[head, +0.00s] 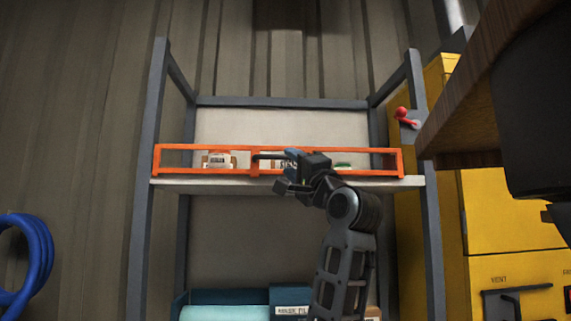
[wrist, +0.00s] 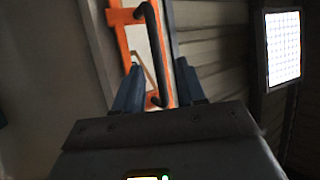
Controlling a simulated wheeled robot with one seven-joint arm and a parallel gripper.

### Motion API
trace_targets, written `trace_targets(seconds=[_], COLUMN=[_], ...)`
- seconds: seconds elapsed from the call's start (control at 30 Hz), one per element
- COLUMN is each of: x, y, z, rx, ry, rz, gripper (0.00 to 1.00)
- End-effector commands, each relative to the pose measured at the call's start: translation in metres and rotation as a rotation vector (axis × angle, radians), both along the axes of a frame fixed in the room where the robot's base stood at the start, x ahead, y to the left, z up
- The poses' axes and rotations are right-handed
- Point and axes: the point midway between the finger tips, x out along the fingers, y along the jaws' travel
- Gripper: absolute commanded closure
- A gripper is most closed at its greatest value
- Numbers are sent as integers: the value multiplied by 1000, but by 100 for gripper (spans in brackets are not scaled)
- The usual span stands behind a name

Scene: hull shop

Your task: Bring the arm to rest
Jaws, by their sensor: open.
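My gripper (head: 286,170) is in front of the shelf in the head view, at the end of my raised arm. In the wrist view its two blue fingers (wrist: 158,67) stand apart, with nothing clamped between them. A black bar handle (wrist: 153,45) shows between and beyond the fingers; whether they touch it I cannot tell. The handle is on an orange frame (head: 180,148) that runs across the front of the shelf; the frame also shows in the wrist view (wrist: 120,17). My gripper hides part of the frame's middle.
The grey shelf rack (head: 142,200) holds small labelled boxes (head: 218,160) behind the frame. Teal bins (head: 228,298) sit below. A yellow cabinet (head: 500,215) stands right, with a red-knobbed lever (head: 402,113) beside the rack. A brown overhang (head: 490,90) juts in upper right. A blue hose (head: 38,255) hangs left.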

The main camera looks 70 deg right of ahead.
Motion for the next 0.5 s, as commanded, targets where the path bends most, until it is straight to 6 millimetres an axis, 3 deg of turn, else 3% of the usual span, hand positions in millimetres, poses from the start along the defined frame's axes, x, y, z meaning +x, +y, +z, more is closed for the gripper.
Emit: trace_targets(seconds=[0.2,0.5], x=[-12,-12], y=[10,10], z=[-9,-9], rx=[-1,0], ry=[0,0], rz=[1,0], gripper=[60,60])
